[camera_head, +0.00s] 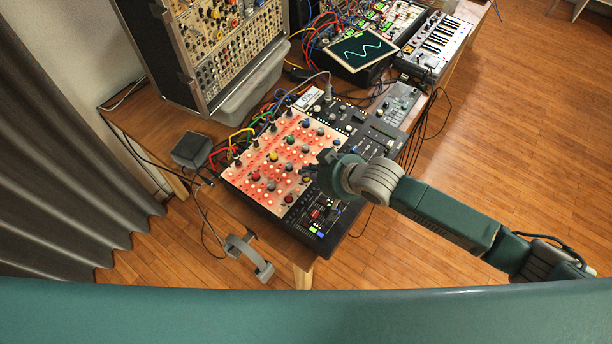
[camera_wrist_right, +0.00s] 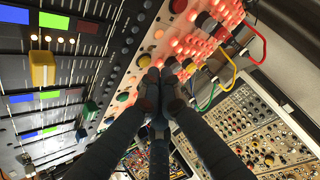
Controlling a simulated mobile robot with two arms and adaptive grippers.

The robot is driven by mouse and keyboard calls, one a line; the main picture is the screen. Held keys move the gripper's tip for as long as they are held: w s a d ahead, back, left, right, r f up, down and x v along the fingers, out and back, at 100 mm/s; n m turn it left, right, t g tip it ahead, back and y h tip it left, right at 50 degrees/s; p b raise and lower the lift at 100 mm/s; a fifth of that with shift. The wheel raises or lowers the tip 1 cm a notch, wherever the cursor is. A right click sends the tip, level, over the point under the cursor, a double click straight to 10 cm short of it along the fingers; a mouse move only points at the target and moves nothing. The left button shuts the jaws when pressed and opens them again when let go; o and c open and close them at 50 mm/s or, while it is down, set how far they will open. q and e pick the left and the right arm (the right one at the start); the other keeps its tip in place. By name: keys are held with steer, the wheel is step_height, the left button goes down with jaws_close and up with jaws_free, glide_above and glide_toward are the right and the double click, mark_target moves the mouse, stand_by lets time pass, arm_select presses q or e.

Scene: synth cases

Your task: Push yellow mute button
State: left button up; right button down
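The mixer (camera_head: 360,132) lies on the wooden table, with a panel of red-lit buttons and coloured knobs on its left part. My right gripper (camera_head: 325,170) is over the panel's right edge; its fingers are mostly hidden by the wrist. In the right wrist view its fingers (camera_wrist_right: 160,76) are together with nothing visible between them, their tips over the lit buttons (camera_wrist_right: 190,44). Whether they touch is unclear. A yellow knob (camera_wrist_right: 122,97) lies left of the tips, and a yellow fader cap (camera_wrist_right: 42,68) farther left. I cannot tell which yellow piece is the mute button. My left gripper is not in view.
Patch cables (camera_head: 240,135) rise along the panel's far left edge. A dark box (camera_head: 191,150) is at the left.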

mark_target(308, 180)
steer(key=shift+f, duration=0.1)
stand_by(0.5)
steer(key=shift+f, duration=0.35)
stand_by(0.3)
steer(key=shift+r+p, duration=0.5)
steer(key=shift+p, duration=0.25)
step_height(308, 180, up, 6)
steer(key=p, duration=0.6)
